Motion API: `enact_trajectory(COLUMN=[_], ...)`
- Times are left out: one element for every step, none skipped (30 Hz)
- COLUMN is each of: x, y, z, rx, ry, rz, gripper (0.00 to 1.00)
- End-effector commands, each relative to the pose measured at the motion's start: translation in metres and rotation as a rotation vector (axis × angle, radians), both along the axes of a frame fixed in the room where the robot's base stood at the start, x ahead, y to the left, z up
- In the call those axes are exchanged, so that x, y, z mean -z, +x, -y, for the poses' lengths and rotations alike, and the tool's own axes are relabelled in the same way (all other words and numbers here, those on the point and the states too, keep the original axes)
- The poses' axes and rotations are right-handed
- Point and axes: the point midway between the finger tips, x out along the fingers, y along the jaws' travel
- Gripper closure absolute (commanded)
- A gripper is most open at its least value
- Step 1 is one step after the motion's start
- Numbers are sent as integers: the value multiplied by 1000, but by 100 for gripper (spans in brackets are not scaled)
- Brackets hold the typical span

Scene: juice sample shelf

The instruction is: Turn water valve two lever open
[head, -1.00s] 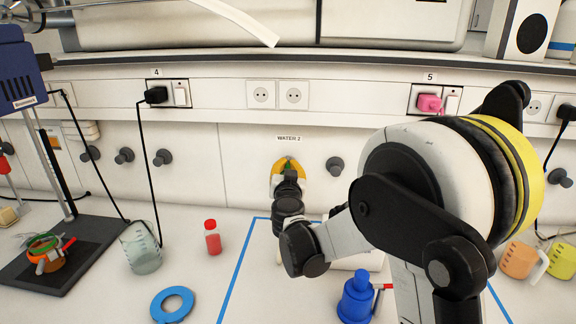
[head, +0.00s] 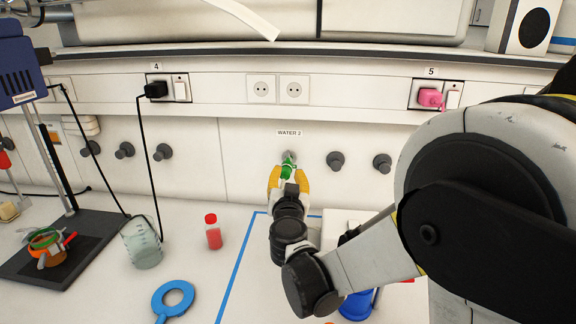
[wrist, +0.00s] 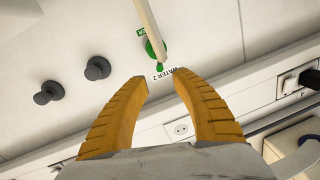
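The water valve two (head: 289,158) sticks out of the white wall panel under the "WATER 2" label (head: 289,133). Its green part also shows in the wrist view (wrist: 155,49), with a pale rod running up from it. My gripper (head: 287,172) is in front of and slightly below the valve. In the wrist view, my two yellow fingers (wrist: 161,77) are spread with an empty gap, and the green part lies beyond their tips. The lever's exact angle is hard to tell.
Dark knobs (head: 335,161) line the wall on both sides of the valve. A blue object (head: 357,304) is partly hidden behind my arm. Sockets (head: 262,89) sit above.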

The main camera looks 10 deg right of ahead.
Motion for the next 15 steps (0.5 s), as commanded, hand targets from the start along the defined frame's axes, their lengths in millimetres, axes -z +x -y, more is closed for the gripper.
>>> enact_trajectory(x=[0, 0, 0, 0, 0, 0, 0, 0, 0, 0, 0, 0, 0, 0, 0], y=[-9, -13, -18, -21, -24, -26, -28, -29, -30, -30, -30, -30, -30, -30, -30], z=[-2, -3, -4, -4, -5, -5, -6, -6, -6, -6, -6, -6, -6, -6, -6], rx=[-2, -2, 0, 0, 0, 0, 0, 0, 0, 0, 0, 0, 0, 0, 0], ry=[0, 0, 0, 0, 0, 0, 0, 0, 0, 0, 0, 0, 0, 0, 0], rz=[0, 0, 0, 0, 0, 0, 0, 0, 0, 0, 0, 0, 0, 0, 0], gripper=[68, 68, 68, 68, 68, 68, 68, 68, 68, 68, 68, 68, 68, 68, 68])
